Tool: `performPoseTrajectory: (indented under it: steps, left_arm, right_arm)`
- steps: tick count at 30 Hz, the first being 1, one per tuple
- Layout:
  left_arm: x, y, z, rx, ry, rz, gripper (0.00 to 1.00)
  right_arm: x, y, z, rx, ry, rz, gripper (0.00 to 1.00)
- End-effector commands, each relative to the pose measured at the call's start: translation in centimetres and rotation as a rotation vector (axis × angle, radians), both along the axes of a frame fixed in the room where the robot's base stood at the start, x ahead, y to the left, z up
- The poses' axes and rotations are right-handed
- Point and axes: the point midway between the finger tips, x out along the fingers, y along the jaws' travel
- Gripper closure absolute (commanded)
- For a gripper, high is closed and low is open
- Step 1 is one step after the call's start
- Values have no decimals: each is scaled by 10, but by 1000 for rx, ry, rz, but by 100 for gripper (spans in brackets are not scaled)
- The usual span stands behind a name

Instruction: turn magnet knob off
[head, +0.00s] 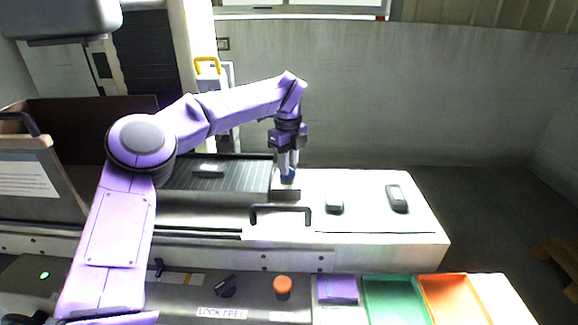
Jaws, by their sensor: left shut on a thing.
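My left gripper (287,172) reaches over from the left, points down and is shut on the blue knob. The fingers cover much of the knob, so which way it is turned cannot be told. My right gripper is not in view.
A black handle (280,209) stands in front of the knob. Two small dark devices (334,205) (397,198) lie to the right on the white bed. The front panel has a black rotary switch (226,286), an orange button (282,285), and green (393,282) and orange (446,279) trays.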

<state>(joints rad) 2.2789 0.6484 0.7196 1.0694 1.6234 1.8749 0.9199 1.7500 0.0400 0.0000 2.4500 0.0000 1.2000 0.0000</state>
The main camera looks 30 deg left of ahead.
Motion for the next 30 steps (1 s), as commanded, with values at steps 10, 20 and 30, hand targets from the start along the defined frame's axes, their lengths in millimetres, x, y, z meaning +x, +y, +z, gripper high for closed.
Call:
performPoseTrajectory:
  steps: [10, 20, 30]
  left_arm:
    - [0, 4, -1, 7, -1, 10, 100]
    - [1, 0, -1, 4, 0, 4, 55]
    - [2, 2, 46, 5, -4, 8, 55]
  right_arm:
    - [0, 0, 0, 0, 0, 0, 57]
    - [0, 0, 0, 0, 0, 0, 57]
    - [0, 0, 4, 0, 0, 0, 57]
